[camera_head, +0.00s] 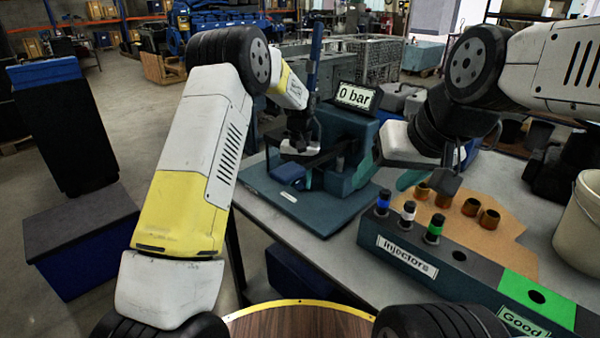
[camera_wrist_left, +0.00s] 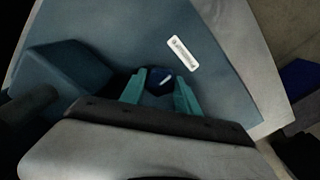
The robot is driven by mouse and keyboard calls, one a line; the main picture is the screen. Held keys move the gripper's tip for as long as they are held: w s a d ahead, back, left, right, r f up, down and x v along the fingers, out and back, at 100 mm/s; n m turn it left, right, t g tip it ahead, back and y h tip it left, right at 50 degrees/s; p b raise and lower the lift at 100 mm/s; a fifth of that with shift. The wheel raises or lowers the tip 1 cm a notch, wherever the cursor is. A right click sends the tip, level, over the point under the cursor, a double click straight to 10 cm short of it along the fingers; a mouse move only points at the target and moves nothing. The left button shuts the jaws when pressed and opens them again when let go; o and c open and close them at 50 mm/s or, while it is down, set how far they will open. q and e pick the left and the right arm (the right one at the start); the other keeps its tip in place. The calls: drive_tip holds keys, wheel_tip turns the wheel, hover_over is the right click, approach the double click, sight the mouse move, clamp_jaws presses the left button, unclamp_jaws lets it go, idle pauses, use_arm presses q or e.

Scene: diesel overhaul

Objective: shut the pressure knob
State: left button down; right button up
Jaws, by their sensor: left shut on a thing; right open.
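The pressure tester (camera_head: 345,150) stands on a teal base plate at the table's left end, its display reading "0 bar". My left gripper (camera_head: 303,172) is low at the tester's near left side, beside a blue block. In the left wrist view its two teal fingers (camera_wrist_left: 160,92) are shut on the dark blue pressure knob (camera_wrist_left: 160,78), which has a small pale mark. The knob is not clearly visible in the head view. My right gripper (camera_head: 418,182) is open above the brown mat, right of the tester; its fingers are partly hidden.
An injector rack (camera_head: 400,254) holds several injectors, with a green "Good" section (camera_head: 538,296) at right. Several copper-coloured cups (camera_head: 470,207) stand on the brown mat (camera_head: 505,242). A pale bucket (camera_head: 582,225) stands at far right. A blue lever (camera_head: 314,60) rises behind my left gripper.

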sight(300, 180)
idle(0.5)
use_arm(q)
drive_tip(key=c, duration=0.9)
unclamp_jaws()
drive_tip(key=shift+r, duration=3.95)
drive_tip(key=s+a+r+t+h, duration=0.1)
drive_tip(key=s+a+r+t, duration=0.1)
drive_tip(key=s+a+r, duration=0.45)
drive_tip(key=s+a+r+t+h, duration=0.1)
drive_tip(key=s+a+r, duration=0.3)
drive_tip(key=s+r, duration=0.5)
drive_tip(key=s+a+n+t, duration=0.1)
drive_tip(key=s+a+t, duration=0.2)
drive_tip(key=s, duration=1.6)
drive_tip(key=shift+a+f+n, duration=0.2)
drive_tip(key=shift+a+n, duration=0.1)
drive_tip(key=shift+a, duration=0.15)
